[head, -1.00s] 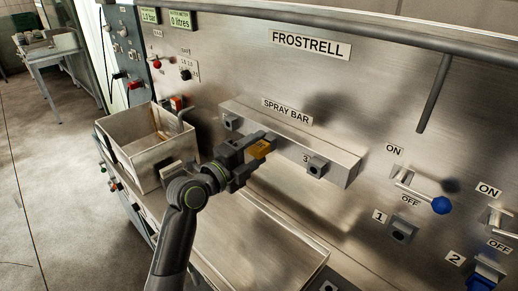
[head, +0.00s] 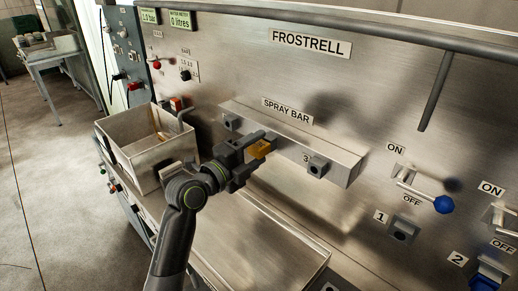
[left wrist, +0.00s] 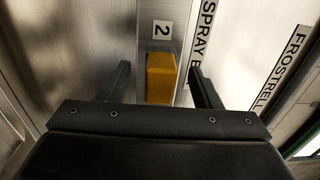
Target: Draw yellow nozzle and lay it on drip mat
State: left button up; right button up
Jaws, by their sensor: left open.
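The yellow nozzle (head: 261,149) sits in the middle position of the spray bar (head: 338,168). In the left wrist view the yellow nozzle (left wrist: 161,78) lies below the label 2, between my two fingers. My left gripper (head: 254,148) is open, with one finger on each side of the nozzle. It also shows in the left wrist view (left wrist: 161,85), with gaps between both fingers and the nozzle. The fingers hide part of the bar. I cannot make out a drip mat for certain; a shallow steel tray (head: 275,240) lies below the bar. My right gripper is not in view.
A steel box (head: 145,160) stands left of my left arm. Lever switches with a blue knob (head: 443,204) are on the panel at the right.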

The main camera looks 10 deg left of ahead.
aim_at(253, 153)
pick_arm(q)
jog(key=shift+b, duration=0.4)
jog(key=shift+c, duration=0.5)
grip_shut()
jog(key=shift+s+a+f, duration=0.1)
jog(key=shift+s, duration=0.05)
jog(key=shift+b+v, duration=0.55)
jog(key=shift+v, duration=2.25)
